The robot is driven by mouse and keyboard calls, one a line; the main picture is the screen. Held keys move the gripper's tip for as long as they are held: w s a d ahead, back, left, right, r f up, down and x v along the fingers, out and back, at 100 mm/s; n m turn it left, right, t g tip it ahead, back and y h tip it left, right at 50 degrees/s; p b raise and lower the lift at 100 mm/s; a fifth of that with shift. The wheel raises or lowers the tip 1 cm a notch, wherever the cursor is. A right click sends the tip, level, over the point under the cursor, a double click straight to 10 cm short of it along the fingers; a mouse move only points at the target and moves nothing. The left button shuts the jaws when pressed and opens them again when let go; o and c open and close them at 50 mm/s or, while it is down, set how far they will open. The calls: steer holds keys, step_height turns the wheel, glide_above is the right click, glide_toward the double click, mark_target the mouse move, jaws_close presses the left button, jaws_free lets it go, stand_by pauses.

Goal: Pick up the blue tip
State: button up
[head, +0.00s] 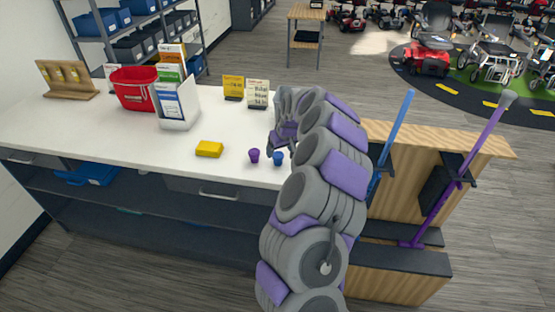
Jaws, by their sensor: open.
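The blue tip (278,158) is a small blue piece on the white counter (120,135), near its front edge. A similar purple tip (254,155) stands just to its left. My gripper (281,140) is open, above and slightly behind the blue tip in the picture. I cannot tell the exact gap between them. Nothing shows between the fingers. My arm covers the counter's right end.
A yellow block (209,149) lies left of the tips. A red basket (134,90), a brochure holder (178,108) and small signs (257,93) stand farther back. At right, a wooden stand (420,185) holds a blue cane (398,125) and a purple cane (470,150).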

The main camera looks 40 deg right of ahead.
mark_target(278, 154)
steer(key=b+x, duration=0.1)
steer(key=x, duration=0.4)
steer(key=shift+f+b, duration=0.15)
steer(key=shift+b, duration=0.25)
steer(key=c, duration=1.1)
